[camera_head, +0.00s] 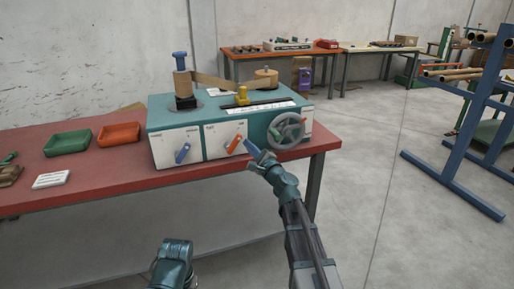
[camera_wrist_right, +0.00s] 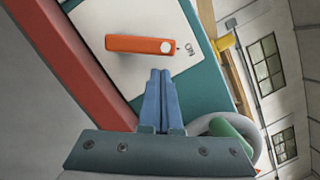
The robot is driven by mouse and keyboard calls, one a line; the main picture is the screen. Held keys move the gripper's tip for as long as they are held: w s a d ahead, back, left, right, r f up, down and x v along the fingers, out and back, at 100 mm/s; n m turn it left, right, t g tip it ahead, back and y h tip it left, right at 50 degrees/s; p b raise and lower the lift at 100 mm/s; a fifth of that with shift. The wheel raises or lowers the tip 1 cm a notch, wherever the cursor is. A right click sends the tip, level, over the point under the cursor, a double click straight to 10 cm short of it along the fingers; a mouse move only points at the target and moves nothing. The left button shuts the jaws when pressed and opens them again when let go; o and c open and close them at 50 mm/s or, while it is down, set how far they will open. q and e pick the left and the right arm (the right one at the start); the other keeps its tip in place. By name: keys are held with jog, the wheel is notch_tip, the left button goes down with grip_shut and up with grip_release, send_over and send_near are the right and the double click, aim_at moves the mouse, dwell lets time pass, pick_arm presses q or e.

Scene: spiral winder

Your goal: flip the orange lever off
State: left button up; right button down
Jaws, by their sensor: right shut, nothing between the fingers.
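The orange lever (camera_head: 234,144) sits on a white plate on the front of the teal winder (camera_head: 222,112), tilted with its upper end to the right. In the right wrist view the lever (camera_wrist_right: 138,44) has a white round spot near one end, and that end faces the letters "ON" on the plate (camera_wrist_right: 95,20). My right gripper (camera_head: 251,148) is shut and empty, just right of the lever. In the wrist view its blue fingertips (camera_wrist_right: 160,74) are close to the lever, apart from it by a small gap. My left gripper is not seen.
A blue lever (camera_head: 182,153) is on the panel to the left. A grey handwheel (camera_head: 286,131) with a green handle is close to the right of my right gripper. Green (camera_head: 68,143) and red (camera_head: 119,134) trays stand on the red bench (camera_head: 100,180).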

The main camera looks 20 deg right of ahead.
jog(key=shift+a+r, duration=0.25)
jog(key=shift+a, duration=0.2)
jog(key=shift+r+n+p, duration=0.2)
jog(key=shift+n+p, duration=0.2)
jog(key=shift+p, duration=0.1)
